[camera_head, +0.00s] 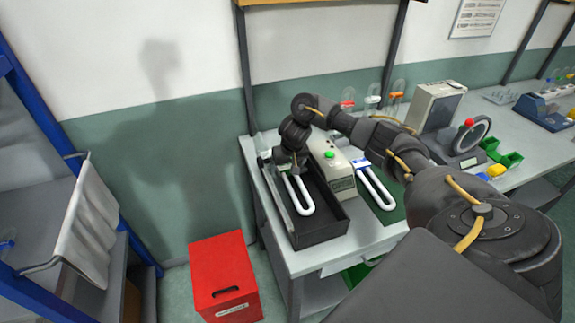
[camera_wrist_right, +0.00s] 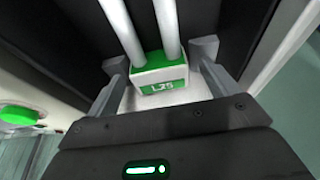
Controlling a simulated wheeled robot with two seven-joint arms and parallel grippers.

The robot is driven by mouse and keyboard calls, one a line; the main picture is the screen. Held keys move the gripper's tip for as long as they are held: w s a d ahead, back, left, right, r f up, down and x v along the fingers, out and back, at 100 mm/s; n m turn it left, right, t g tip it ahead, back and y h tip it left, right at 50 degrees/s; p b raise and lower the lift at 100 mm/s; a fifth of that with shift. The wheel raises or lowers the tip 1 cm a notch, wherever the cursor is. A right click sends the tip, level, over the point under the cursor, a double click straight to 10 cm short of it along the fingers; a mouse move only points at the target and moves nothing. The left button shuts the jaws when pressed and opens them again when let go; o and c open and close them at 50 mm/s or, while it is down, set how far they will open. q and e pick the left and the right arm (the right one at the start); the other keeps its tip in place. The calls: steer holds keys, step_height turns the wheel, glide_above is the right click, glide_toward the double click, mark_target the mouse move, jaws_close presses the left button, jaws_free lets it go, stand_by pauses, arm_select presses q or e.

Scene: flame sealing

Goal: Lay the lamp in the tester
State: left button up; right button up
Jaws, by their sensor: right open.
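The U-shaped white lamp (camera_head: 305,199) lies in the black trough of the tester (camera_head: 322,229). Its green and white base, marked L25, shows in the right wrist view (camera_wrist_right: 160,76). My right gripper (camera_head: 283,160) is over the base end of the lamp. In the right wrist view my right gripper (camera_wrist_right: 161,72) has its fingers apart, one on each side of the base. The tester's pale housing (camera_head: 341,180) with a green button (camera_head: 329,155) stands along the trough's right side. My left gripper is not in view.
A second U-shaped lamp (camera_head: 378,190) with a blue base lies on a green mat right of the tester. A red bin (camera_head: 224,270) stands on the floor by the table. A dial instrument (camera_head: 470,136) and small green and yellow trays are farther right.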

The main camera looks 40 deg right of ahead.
steer(key=p+v, duration=0.4)
steer(key=v, duration=0.6)
steer(key=shift+r+p, duration=0.35)
steer(key=shift+p, duration=0.05)
steer(key=shift+s, duration=0.1)
